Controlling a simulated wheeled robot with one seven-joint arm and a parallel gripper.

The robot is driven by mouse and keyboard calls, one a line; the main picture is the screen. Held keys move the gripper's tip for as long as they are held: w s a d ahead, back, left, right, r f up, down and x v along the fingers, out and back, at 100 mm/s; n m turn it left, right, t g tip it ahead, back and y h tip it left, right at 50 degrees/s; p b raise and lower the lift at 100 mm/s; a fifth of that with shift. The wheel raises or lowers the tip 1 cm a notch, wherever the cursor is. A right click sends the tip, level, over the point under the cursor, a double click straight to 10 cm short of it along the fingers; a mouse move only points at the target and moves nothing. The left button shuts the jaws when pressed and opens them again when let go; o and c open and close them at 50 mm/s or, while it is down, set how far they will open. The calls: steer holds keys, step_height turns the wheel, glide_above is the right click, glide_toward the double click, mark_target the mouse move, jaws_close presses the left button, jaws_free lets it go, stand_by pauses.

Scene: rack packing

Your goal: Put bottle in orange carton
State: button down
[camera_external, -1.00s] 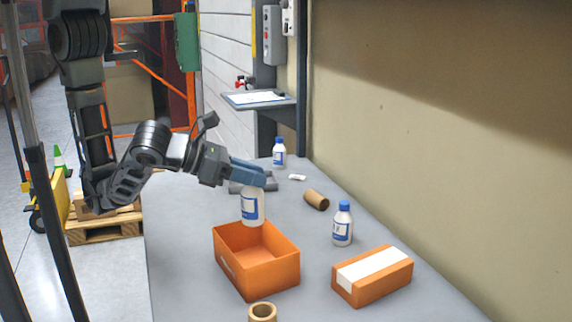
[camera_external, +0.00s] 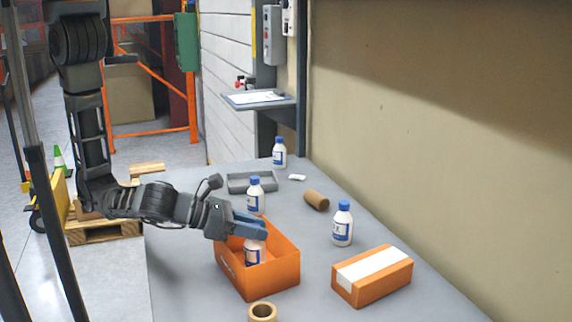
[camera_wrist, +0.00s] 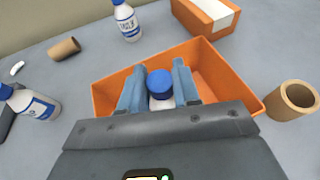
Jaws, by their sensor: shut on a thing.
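The open orange carton (camera_external: 272,277) stands on the grey table. A white bottle with a blue label (camera_external: 254,253) is inside it, held upright between the fingers of my gripper (camera_external: 250,229). In the wrist view, my gripper (camera_wrist: 159,88) is shut on the bottle, whose blue cap (camera_wrist: 159,82) shows between the two blue fingers, with the orange carton walls (camera_wrist: 108,95) around it. Whether the bottle touches the carton floor is hidden. Other like bottles stand behind the carton (camera_external: 255,196), to its right (camera_external: 342,224) and at the far end (camera_external: 279,154).
A closed orange box with a white strip (camera_external: 372,276) lies right of the carton. A cardboard tube (camera_external: 316,200) lies behind, and another ring (camera_external: 262,312) stands in front. A grey tray (camera_external: 240,184) and a small white item (camera_external: 297,177) are farther back.

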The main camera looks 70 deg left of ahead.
steer(key=shift+f, duration=0.15)
steer(key=c, duration=0.8)
jaws_free()
steer(key=v, duration=1.2)
